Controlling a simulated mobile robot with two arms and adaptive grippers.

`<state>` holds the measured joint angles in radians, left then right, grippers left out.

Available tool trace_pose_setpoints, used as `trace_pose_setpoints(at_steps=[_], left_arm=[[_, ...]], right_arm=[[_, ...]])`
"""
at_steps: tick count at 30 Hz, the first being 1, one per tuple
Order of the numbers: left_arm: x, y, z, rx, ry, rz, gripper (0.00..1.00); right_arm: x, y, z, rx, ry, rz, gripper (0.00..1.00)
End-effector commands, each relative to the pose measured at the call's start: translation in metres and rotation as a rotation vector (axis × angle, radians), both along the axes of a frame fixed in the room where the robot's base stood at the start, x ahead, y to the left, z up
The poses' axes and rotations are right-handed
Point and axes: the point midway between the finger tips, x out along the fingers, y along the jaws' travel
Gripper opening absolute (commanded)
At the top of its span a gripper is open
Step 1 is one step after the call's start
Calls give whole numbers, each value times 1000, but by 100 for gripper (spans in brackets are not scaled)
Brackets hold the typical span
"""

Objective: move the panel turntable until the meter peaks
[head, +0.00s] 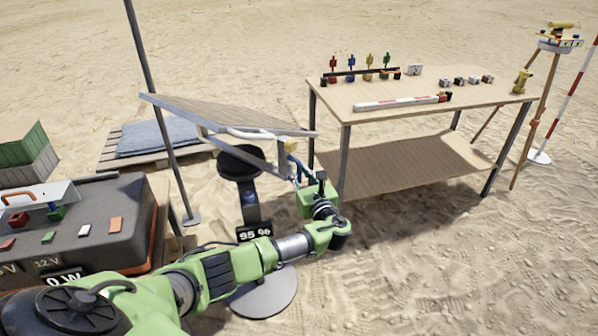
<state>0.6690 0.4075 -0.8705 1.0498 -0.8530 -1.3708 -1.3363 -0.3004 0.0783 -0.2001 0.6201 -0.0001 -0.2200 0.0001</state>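A tilted panel (215,113) sits on a stand over a round black turntable (240,162) on a dark post. A white bar handle (262,134) and a small yellow knob (291,146) show at its near right side. A display on the post (254,233) reads 95 %. The meter (65,279) on the grey case at lower left reads 0 W. My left gripper (296,172) is just below the yellow knob, by the panel's right end. Its fingers are small and partly hidden, so contact and opening are unclear. My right gripper is out of view.
A wooden table (330,92) with coloured tools, a white-red bar and small blocks stands at right. The grey case (100,225) is at left, near a dark upright pole (155,110). A pallet with a blue cloth (160,138) lies behind. Open sand lies at lower right.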

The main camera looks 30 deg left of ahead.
Motion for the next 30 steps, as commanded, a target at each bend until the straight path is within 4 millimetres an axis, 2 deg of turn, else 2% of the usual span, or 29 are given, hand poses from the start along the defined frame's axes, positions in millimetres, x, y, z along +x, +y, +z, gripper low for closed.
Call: trace_pose_setpoints(at_steps=[2, 4, 10, 14, 24, 30], left_arm=[[0, 0, 0, 0, 0, 0, 17], [0, 0, 0, 0, 0, 0, 0], [-1, 0, 0, 0, 0, -1, 0], [-7, 1, 3, 2, 4, -20, 0], [-49, 9, 5, 3, 8, -177, 0], [-70, 14, 1, 1, 5, -270, 0]], right_arm=[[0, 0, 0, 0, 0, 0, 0], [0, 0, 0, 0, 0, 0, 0], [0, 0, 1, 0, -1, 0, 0], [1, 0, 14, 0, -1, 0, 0], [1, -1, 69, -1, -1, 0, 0], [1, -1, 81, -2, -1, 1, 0]])
